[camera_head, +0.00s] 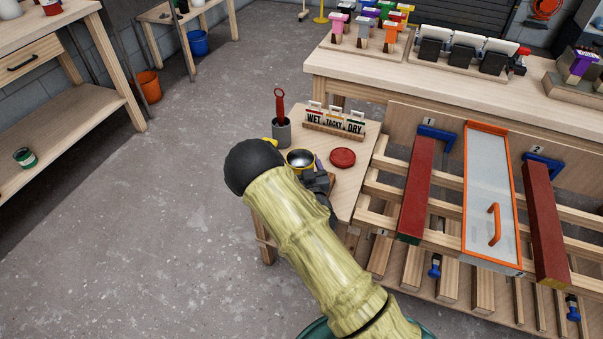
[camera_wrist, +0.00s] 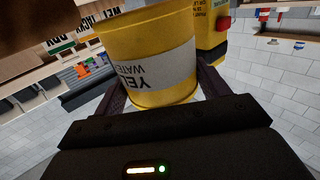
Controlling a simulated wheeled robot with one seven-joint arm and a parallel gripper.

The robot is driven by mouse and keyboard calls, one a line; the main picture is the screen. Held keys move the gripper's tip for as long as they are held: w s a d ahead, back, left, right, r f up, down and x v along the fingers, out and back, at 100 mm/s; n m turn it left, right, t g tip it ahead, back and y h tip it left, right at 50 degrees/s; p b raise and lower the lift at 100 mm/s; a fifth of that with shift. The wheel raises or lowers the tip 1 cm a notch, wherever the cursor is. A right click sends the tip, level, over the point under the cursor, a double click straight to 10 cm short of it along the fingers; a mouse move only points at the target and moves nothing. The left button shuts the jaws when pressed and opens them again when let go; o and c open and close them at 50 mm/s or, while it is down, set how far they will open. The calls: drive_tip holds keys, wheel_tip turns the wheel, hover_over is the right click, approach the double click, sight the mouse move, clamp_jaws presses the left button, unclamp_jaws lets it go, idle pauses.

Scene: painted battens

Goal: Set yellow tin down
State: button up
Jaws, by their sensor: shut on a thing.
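The yellow tin (camera_head: 300,153) is open at the top and shows a silvery inside in the head view. It is at the small side table (camera_head: 352,184), left of a round red lid (camera_head: 342,158). My gripper (camera_head: 318,181) is shut on the tin from its near right side. In the wrist view the tin (camera_wrist: 150,50) sits between my fingers (camera_wrist: 160,92), with a white label band with dark lettering. My arm hides part of the tin and the table's left edge. I cannot tell whether the tin's base touches the tabletop.
A rack of WET, TACKY and DRY cards (camera_head: 334,121) is at the table's back. Red battens (camera_head: 415,190) lie on a wooden rack at right. A yellow object (camera_wrist: 211,32) is beside the tin.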

drive_tip(key=shift+f+b, duration=0.3)
drive_tip(key=shift+f, duration=1.45)
drive_tip(key=shift+f, duration=0.2)
drive_tip(key=o, duration=1.4)
drive_tip(key=shift+o, duration=0.2)
drive_tip(key=shift+a+r, duration=0.1)
drive_tip(key=shift+r, duration=0.15)
drive_tip(key=v, duration=1.2)
